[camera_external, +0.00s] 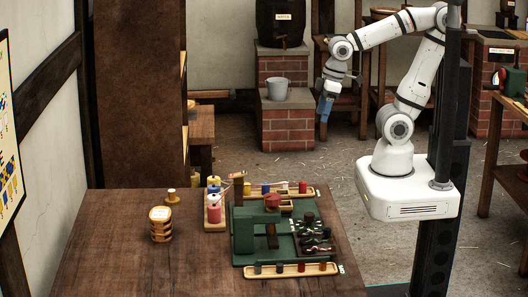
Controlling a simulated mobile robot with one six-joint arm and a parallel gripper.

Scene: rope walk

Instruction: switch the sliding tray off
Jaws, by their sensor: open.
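A green device (244,232) with a red round top (272,201) stands on the wooden table. Beside its right part lies a green bed (292,247) with several small dark pieces. A long wooden tray (257,271) with several small cylinders lies along the front of the device; a similar tray (320,193) lies behind it. I cannot tell which part is the sliding tray, and no switch can be made out. My gripper (323,117), with blue fingers pointing down, is open. It hangs in the air beyond the table's back right and touches nothing.
The table's left and front are clear. A bucket (291,90) stands on bricks behind.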

